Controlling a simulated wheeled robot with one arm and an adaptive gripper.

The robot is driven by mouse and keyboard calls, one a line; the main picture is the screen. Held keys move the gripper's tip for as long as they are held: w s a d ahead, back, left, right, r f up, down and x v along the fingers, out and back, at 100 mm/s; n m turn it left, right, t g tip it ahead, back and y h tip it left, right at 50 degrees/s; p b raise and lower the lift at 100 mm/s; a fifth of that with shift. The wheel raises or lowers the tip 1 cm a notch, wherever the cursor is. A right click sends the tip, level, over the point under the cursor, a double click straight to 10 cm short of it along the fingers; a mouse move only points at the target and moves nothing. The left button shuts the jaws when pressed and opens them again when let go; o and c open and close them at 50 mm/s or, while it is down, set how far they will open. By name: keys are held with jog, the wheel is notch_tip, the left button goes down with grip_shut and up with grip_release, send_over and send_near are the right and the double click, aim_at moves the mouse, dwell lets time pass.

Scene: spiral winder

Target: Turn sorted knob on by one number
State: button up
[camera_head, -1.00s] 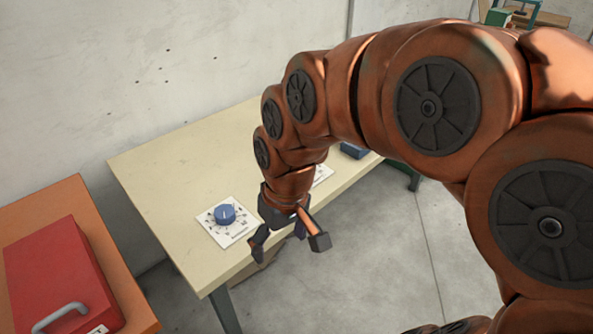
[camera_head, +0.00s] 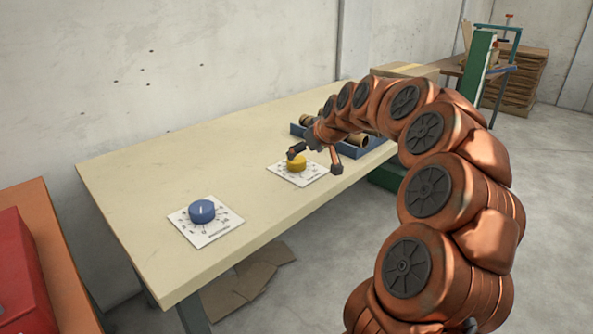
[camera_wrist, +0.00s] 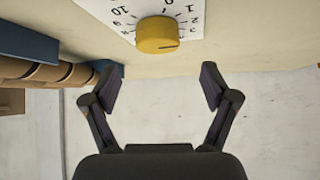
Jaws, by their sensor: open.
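A yellow knob (camera_head: 296,162) stands on a white dial plate (camera_head: 314,171) on the table. In the wrist view the yellow knob (camera_wrist: 157,35) has a dark pointer line, with printed numbers around it. A blue knob (camera_head: 202,211) with a light pointer line sits on a second dial plate (camera_head: 205,234) nearer the front left. The plates' labels are too small to read, so I cannot tell which is "sorted". My gripper (camera_head: 317,160) is open and empty beside the yellow knob. In the wrist view my gripper (camera_wrist: 160,82) has its fingers spread, with the knob beyond the tips.
A blue tray (camera_head: 374,151) holding brown cylinders stands behind my gripper on the cream table (camera_head: 150,175). A red box (camera_head: 22,275) sits on an orange surface at the left. A green post (camera_head: 479,70) stands at the back right. The table's left part is clear.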

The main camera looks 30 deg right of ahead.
aim_at(297, 159)
jog(key=shift+w+d+f, duration=0.15)
jog(key=shift+d, duration=0.05)
jog(key=shift+b+x, duration=0.45)
jog(key=shift+x, duration=3.25)
jog(key=shift+a, duration=0.1)
jog(key=c, duration=1.2)
jog(key=shift+o, duration=0.2)
